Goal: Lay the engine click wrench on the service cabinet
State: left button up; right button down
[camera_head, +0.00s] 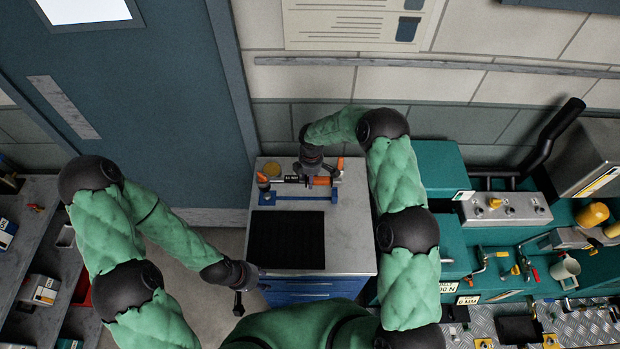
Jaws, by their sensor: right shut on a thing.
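The service cabinet (345,255) stands in the middle, with a grey top and blue drawers. A blue rack (300,198) stands on the back part of its top. A wrench with orange parts and a small label, which I take for the engine click wrench (292,179), lies across at the rack. My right gripper (318,178) reaches down from behind and is shut on it; the fingers partly hide the contact. I cannot tell whether the wrench touches the rack. My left gripper (239,306) hangs empty in front of the cabinet's left edge; its finger opening is unclear.
A black mat (287,240) lies bare on the cabinet top, in front of the rack. A teal bench with tools and a grey control box (505,208) stands at right. Grey shelves (40,255) stand at left. A blue-grey door (140,100) is behind.

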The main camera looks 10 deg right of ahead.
jog(key=shift+f+b, duration=0.1)
jog(key=shift+b, duration=0.2)
jog(key=shift+w+f+b, duration=0.1)
jog(key=shift+f+b, duration=3.35)
jog(key=shift+f, duration=0.2)
jog(key=c, duration=0.7)
grip_release()
jog(key=shift+c, duration=0.2)
jog(key=r, duration=1.2)
jog(key=shift+d, duration=0.2)
